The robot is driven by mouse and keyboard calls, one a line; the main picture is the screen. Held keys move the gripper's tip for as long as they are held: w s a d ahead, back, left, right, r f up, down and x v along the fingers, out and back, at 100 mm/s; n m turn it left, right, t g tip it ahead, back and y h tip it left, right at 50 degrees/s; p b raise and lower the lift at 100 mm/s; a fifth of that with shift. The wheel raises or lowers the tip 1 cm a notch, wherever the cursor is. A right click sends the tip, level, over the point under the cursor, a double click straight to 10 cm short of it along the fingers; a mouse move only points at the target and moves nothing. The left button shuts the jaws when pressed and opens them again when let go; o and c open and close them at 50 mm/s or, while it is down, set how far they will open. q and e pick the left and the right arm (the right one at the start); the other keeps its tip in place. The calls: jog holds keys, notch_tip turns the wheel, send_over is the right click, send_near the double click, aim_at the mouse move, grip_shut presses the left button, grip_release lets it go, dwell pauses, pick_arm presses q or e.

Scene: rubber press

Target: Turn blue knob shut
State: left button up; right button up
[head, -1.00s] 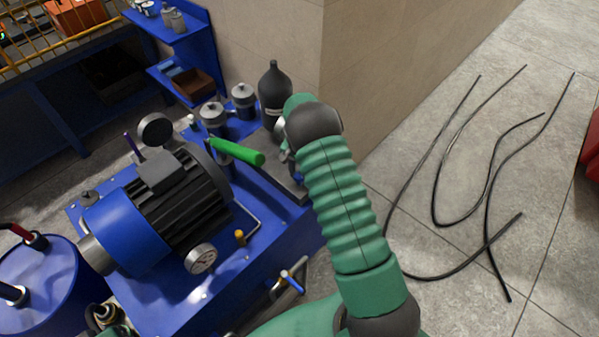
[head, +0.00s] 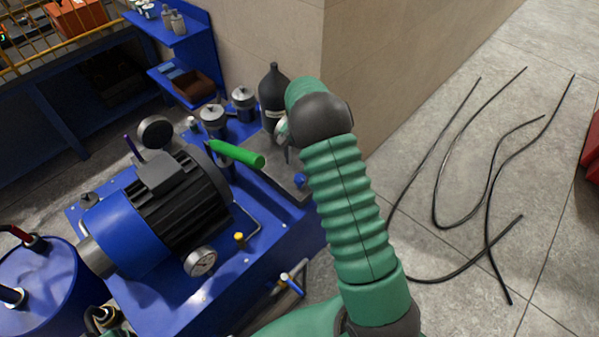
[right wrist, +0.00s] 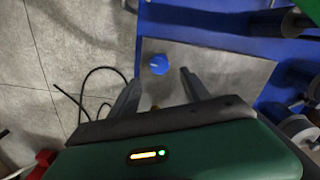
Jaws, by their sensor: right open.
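The blue knob (head: 299,180) sits on a grey plate at the right edge of the blue machine, just left of my right arm in the head view. It also shows in the right wrist view (right wrist: 158,64), between and a little beyond the fingertips. My right gripper (right wrist: 160,84) is open and empty, with one finger on each side of the knob's line and apart from it. In the head view the gripper is mostly hidden behind my right arm. My left gripper is not in view.
A green handle (head: 237,153) sticks out left of the knob, near a dark bottle (head: 273,97). A motor (head: 180,190) and gauge (head: 201,262) stand on the machine. A blue-handled valve (head: 291,284) is lower down. Black hoses (head: 437,200) lie on the floor at right.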

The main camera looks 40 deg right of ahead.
notch_tip(320, 180, up, 9)
jog(key=shift+f, duration=0.15)
